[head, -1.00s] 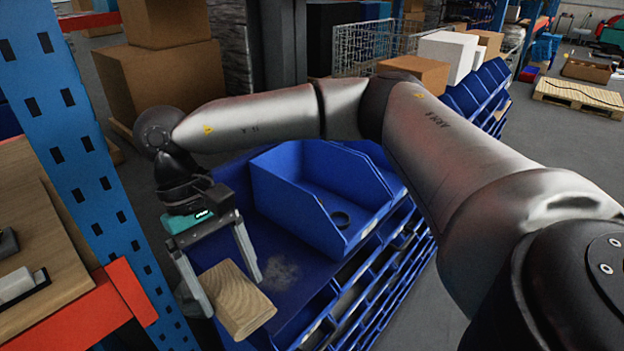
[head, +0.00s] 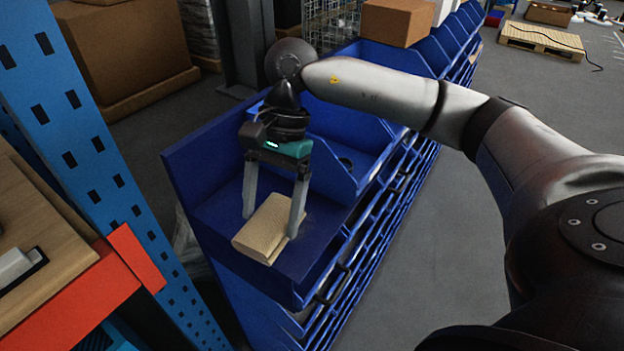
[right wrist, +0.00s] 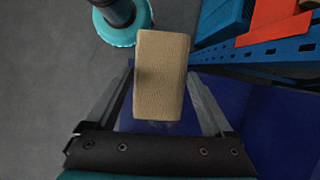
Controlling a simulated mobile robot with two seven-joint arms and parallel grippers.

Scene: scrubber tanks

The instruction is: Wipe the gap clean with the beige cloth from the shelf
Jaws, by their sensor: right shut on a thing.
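My right gripper (head: 270,225) is shut on the beige cloth (head: 262,234), a thick folded block with a woven surface. It holds the cloth low at the gap (head: 222,213), a bare dark blue stretch of shelf at the near end of the row of blue bins. I cannot tell whether the cloth touches the surface. In the right wrist view the cloth (right wrist: 162,78) sits between both fingers. No grey smudge can be made out on the gap now; the cloth and fingers hide part of it. My left gripper is not in view.
An open blue bin (head: 345,150) stands right behind the gap, close to my gripper. A blue upright post (head: 75,110) with an orange beam (head: 135,258) and a wooden shelf (head: 35,225) is at the left. Grey floor to the right is free.

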